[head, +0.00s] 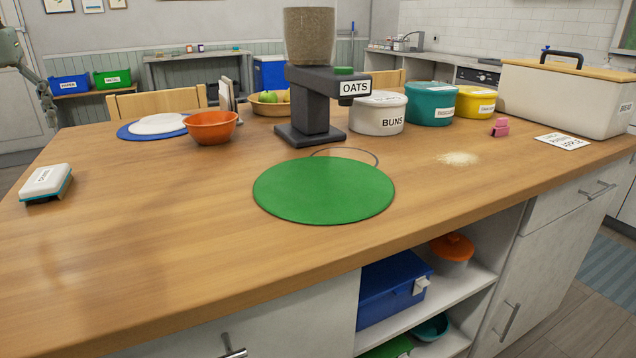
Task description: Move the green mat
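The green mat (323,191) is round and lies flat on the wooden table (170,240), in front of the dark oats dispenser (315,105). A thin dark ring outline (376,155) shows on the tabletop just behind the mat, partly covered by it. My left gripper (48,108) is at the far left edge of the head view, well away from the mat. It is small and dark there, and I cannot tell whether its fingers are open or shut. My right gripper is not in view.
An orange bowl (211,128) and blue and white round mats (130,130) stand back left. A white labelled brush or sponge (46,180) lies at the left. Canisters (378,115), a pink clip (500,128) and spilled powder (458,159) are at the right. The table's front left is clear.

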